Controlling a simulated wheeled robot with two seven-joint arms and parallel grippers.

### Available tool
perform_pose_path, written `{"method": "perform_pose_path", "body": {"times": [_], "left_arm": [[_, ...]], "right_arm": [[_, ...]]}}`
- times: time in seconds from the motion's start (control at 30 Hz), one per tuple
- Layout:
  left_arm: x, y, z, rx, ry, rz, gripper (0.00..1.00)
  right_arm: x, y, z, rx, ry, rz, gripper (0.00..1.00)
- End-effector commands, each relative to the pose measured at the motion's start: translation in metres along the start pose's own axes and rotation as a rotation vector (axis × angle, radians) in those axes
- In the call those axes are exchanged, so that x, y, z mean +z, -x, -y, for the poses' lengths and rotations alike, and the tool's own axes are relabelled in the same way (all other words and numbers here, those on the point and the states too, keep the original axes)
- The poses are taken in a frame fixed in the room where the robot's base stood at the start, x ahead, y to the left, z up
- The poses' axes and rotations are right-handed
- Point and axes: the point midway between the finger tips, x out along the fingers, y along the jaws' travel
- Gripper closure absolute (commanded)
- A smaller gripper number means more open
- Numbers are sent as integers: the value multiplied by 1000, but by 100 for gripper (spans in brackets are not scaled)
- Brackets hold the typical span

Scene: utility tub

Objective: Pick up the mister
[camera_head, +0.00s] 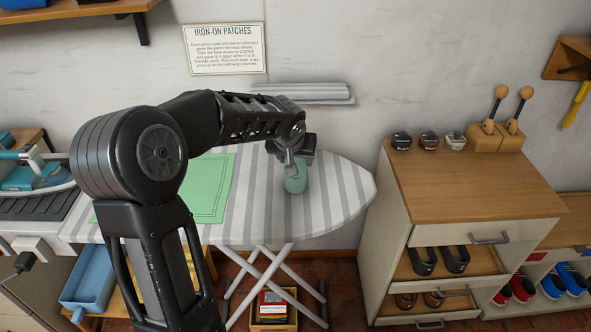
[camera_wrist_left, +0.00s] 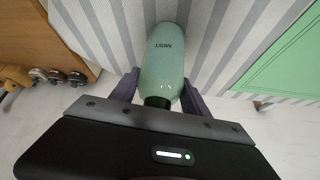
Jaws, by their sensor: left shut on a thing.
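The mister is a pale green bottle with a dark neck. In the head view the mister (camera_head: 295,181) is upright at the right part of the striped ironing board (camera_head: 335,195), below my left gripper (camera_head: 294,160). In the left wrist view the mister (camera_wrist_left: 163,62) shows the word MIST, and the fingers of my left gripper (camera_wrist_left: 153,92) are on both sides of it. My left gripper is shut on the mister. I cannot tell whether its base touches the board. My right gripper is not in view.
A green mat (camera_head: 205,190) lies on the board to the left of the mister. A wooden-topped cabinet (camera_head: 470,180) with small items and shoes stands to the right. An iron (camera_head: 35,178) is at the far left. A sign (camera_head: 225,50) hangs on the wall.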

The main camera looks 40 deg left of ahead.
Motion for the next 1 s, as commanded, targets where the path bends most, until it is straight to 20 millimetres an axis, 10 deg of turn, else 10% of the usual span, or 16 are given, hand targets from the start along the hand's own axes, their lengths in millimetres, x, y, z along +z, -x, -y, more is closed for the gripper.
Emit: {"method": "perform_pose_path", "body": {"times": [1.0], "left_arm": [[-55, 85, 0, 0, 0, -1, 99]], "right_arm": [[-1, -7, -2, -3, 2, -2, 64]]}}
